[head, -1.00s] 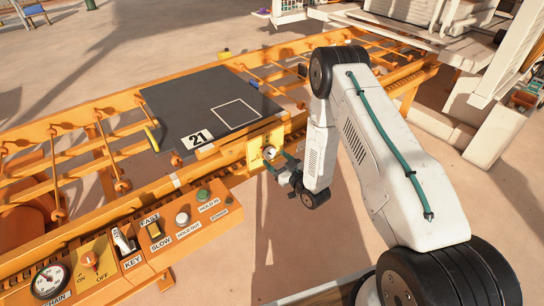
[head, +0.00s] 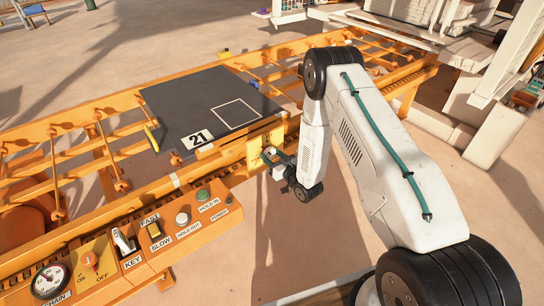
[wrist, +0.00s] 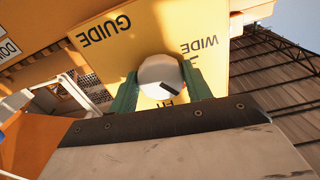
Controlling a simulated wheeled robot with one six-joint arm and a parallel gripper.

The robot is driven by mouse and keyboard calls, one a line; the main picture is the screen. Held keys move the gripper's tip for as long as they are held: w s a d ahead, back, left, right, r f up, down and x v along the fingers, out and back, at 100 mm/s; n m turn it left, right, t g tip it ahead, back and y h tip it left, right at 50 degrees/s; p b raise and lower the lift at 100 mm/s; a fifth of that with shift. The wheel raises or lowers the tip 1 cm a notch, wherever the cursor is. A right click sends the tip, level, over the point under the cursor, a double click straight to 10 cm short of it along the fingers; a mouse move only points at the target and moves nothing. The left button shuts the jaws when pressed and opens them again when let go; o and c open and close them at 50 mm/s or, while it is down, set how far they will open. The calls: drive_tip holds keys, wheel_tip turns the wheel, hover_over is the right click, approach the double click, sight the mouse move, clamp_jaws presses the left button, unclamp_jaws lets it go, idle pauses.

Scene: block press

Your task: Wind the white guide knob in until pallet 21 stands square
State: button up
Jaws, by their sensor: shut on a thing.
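The white guide knob (wrist: 160,72) sits on a yellow plate (wrist: 110,45) lettered GUIDE and WIDE in the wrist view. A black mark on its face slants toward the picture's lower right. My gripper (wrist: 162,82) has its green fingers on both sides of the knob and is shut on it. In the head view my gripper (head: 268,156) is at the yellow plate on the near rail and hides the knob. Pallet 21 (head: 195,95), a dark grey slab with a white square outline, lies on the orange conveyor just beyond. I cannot tell whether it stands exactly square.
A control panel (head: 150,238) with a key, a FAST/SLOW switch, HOLD buttons and a dial lies along the near side, left of my gripper. The orange rail (head: 185,178) runs along the conveyor's near edge. Open floor (head: 240,270) lies in front.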

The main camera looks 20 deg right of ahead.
drive_tip(key=shift+m, duration=1.1)
drive_tip(key=o, duration=0.9)
drive_tip(key=shift+o, duration=0.2)
drive_tip(key=v, duration=0.8)
drive_tip(key=shift+w, duration=0.1)
